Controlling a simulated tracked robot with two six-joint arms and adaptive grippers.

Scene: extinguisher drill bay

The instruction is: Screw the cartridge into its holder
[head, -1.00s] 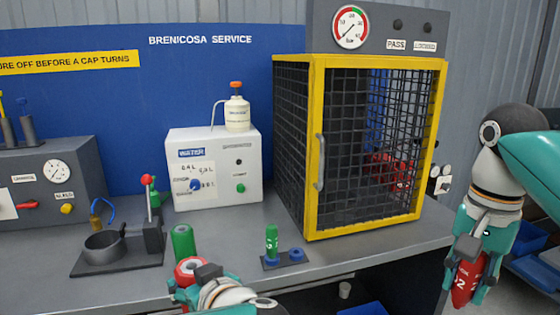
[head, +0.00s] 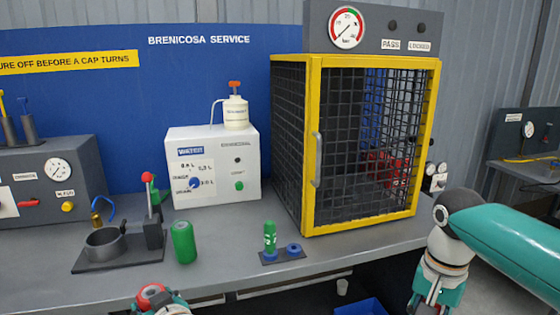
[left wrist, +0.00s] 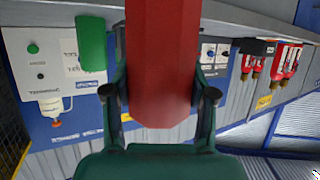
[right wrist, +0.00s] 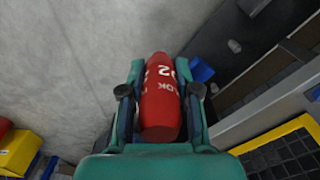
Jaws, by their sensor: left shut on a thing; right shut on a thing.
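A red cartridge (right wrist: 160,98) with white lettering is clamped between the fingers of my right gripper (right wrist: 160,105) in the right wrist view. In the head view that gripper is below the bottom edge. My left gripper (left wrist: 160,95) is shut on a large red cylinder (left wrist: 162,60) in the left wrist view; its far end is cut off. The cylinder's red top (head: 150,292) shows at the bottom edge of the head view. The two red parts are well apart. I cannot tell which part is the holder.
A green cylinder (head: 184,243) stands on the bench (head: 225,262). A small green cartridge (head: 270,236) stands in a blue-ringed rack (head: 284,259). A yellow-framed mesh cage (head: 310,150), a white water unit (head: 213,165) and a cup fixture (head: 105,243) also stand there.

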